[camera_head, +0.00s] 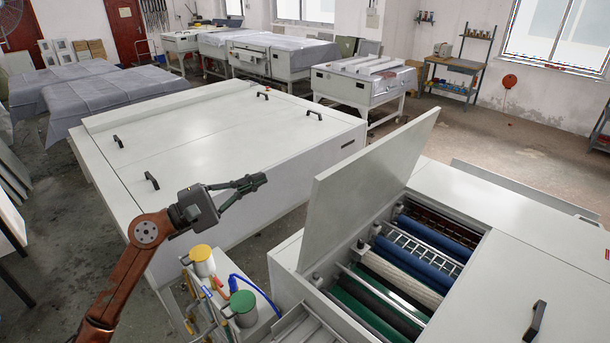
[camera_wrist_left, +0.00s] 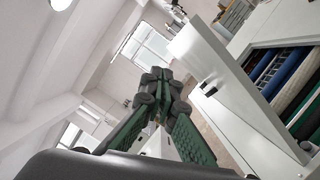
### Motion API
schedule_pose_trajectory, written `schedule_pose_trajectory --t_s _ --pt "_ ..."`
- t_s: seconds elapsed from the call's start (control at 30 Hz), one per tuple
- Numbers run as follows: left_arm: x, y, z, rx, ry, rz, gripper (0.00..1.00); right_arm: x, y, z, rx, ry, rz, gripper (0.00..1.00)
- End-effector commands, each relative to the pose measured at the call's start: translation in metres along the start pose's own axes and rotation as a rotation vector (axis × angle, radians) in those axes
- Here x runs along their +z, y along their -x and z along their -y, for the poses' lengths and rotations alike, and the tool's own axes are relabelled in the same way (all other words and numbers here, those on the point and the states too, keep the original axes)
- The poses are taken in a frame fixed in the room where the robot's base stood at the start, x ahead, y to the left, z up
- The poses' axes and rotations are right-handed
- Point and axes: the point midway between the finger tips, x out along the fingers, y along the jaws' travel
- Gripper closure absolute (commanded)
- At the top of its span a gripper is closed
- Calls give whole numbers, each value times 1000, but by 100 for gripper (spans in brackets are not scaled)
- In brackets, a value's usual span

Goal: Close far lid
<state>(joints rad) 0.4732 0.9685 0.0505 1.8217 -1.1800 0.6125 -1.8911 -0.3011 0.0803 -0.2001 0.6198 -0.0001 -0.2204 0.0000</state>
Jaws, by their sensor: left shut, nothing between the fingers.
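The far lid (camera_head: 368,190) of the plate processor (camera_head: 290,262) is a pale grey panel standing open, raised and tilted, beside the opening with the rollers (camera_head: 400,265). In the left wrist view the lid (camera_wrist_left: 232,90) rises at the right, with a dark handle (camera_wrist_left: 208,89) on its face. My left gripper (camera_head: 262,181) is shut and empty, in the air to the left of the lid and apart from it. Its fingers also show in the left wrist view (camera_wrist_left: 157,77). My right gripper is not in view.
A second lid with a black handle (camera_head: 535,322) lies shut at the lower right. Bottles with yellow (camera_head: 201,253) and green (camera_head: 243,302) caps stand below my left gripper. A long white machine (camera_head: 230,135) with several handles stands behind. Floor shows between the machines.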

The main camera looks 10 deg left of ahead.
Motion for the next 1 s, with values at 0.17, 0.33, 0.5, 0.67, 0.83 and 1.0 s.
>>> schedule_pose_trajectory --t_s 0.17,0.33,0.5,0.67,0.83,1.0 --pt "21 -1 -13 -163 -433 -7 100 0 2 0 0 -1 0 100" --pt "22 -8 -13 -200 -523 -10 100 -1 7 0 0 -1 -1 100" --pt "22 -36 -10 -197 -517 -7 100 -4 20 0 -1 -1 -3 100" --pt "20 -69 -5 -197 -514 -7 100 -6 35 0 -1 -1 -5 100" --pt "19 -102 2 -196 -514 -6 100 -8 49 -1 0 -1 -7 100" --pt "40 -104 17 -198 -516 -7 100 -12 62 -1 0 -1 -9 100"
